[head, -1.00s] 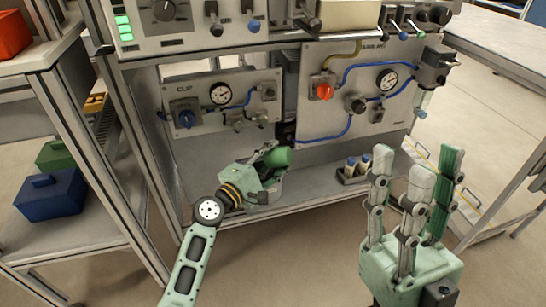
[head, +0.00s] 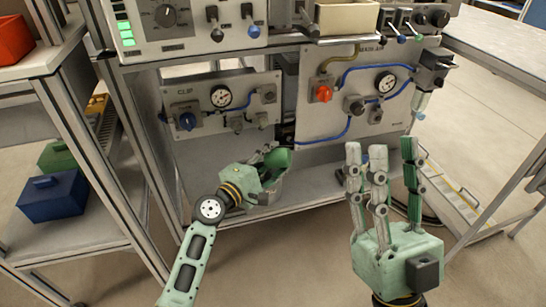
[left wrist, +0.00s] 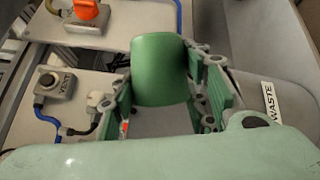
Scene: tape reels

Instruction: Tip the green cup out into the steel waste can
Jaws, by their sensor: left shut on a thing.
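The green cup (head: 279,159) is held tilted in my left gripper (head: 272,172), in front of the lower shelf. In the left wrist view the cup (left wrist: 160,70) sits between the two finger pads of my left gripper (left wrist: 165,100). A grey steel surface with a WASTE label (left wrist: 268,101), the waste can, is close to the right of these fingers. In the head view the can is mostly hidden behind my left gripper. I cannot see what is in the cup. My right gripper (head: 383,160) is open and empty, fingers up, at the right.
Panels with gauges, an orange knob (head: 322,94) and blue hoses stand behind the cup. A blue box (head: 52,196) and a green box (head: 57,155) are on the left rack. A cream bin (head: 346,16) stands above. The floor in front is clear.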

